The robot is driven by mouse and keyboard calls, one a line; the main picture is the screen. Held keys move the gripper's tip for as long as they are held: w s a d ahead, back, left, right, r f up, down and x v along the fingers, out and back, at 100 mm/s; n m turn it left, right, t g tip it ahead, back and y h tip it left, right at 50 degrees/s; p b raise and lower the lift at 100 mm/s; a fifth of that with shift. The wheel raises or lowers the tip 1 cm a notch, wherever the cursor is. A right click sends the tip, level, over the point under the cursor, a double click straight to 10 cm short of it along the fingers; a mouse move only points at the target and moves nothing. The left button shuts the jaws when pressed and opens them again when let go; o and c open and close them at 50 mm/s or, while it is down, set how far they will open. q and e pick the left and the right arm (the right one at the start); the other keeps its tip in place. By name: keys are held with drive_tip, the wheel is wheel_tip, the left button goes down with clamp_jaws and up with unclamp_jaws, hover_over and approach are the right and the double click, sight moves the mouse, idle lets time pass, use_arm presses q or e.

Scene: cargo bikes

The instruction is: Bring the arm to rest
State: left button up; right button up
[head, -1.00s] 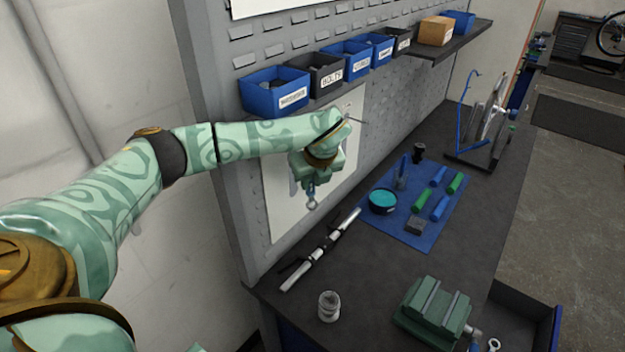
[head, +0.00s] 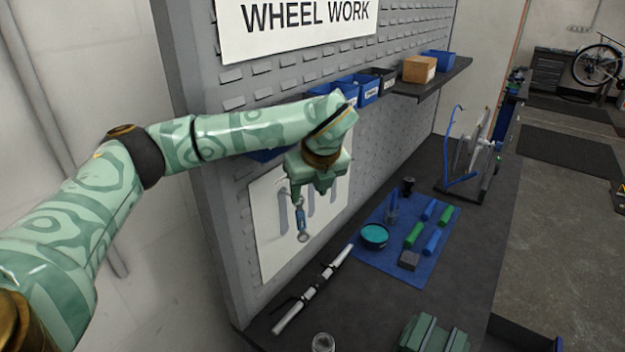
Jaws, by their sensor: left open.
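My left arm comes in from the left and reaches across to the pegboard. Its gripper (head: 311,187) points down in front of a white panel (head: 268,245) on the board. The gripper is open. A small blue and silver wrench-like tool (head: 302,222) hangs upright just below the left finger, in front of the panel; I cannot tell whether the finger touches it. Grey tool outlines show on the panel behind.
The pegboard (head: 230,200) carries bins and a shelf (head: 445,76) close behind the arm.

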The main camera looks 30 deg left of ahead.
use_arm(q)
drive_tip(key=shift+v, duration=1.8)
